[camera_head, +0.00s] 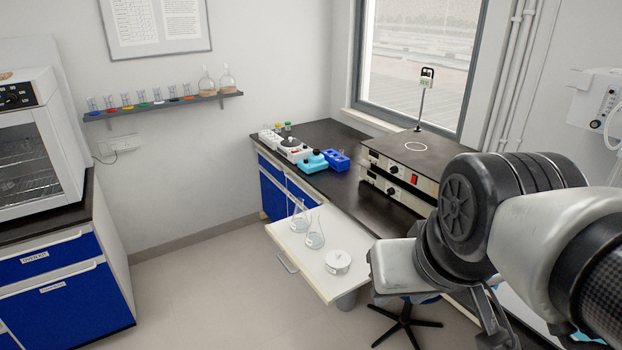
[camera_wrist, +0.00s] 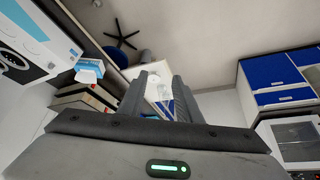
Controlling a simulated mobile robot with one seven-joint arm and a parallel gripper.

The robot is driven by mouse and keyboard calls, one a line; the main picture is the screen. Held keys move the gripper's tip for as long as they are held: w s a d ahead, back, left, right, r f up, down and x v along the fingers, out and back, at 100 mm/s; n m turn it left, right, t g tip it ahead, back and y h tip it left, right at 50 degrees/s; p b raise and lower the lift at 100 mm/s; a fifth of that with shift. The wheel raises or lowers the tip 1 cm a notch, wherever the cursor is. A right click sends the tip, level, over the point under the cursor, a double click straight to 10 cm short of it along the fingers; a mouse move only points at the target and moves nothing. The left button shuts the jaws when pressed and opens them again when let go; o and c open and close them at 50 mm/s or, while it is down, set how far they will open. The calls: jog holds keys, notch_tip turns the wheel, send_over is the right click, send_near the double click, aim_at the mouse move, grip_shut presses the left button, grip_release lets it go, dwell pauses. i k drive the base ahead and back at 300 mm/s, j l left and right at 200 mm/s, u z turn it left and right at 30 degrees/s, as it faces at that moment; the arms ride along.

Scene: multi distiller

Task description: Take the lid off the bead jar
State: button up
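A white round jar with a knobbed lid (camera_head: 338,261), likely the bead jar, stands upright on the white pull-out board (camera_head: 318,278) near its front right corner. Its lid is on. No beads show. My gripper shows in the wrist view (camera_wrist: 160,88) with its two dark fingers apart and nothing held between them. It is well away from the jar. In the head view, my arm fills the right side and the fingertips cannot be made out clearly. I cannot tell the jar apart in the wrist view.
Two glass flasks (camera_head: 314,238) stand on the board, left of the jar. The black bench (camera_head: 345,183) behind holds small blue and white devices and stacked hotplates (camera_head: 400,166). A stool (camera_head: 405,325) stands below. The floor at left is clear.

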aim_at(336, 259)
jog(key=i+u, duration=0.35)
jog(key=i, duration=0.9)
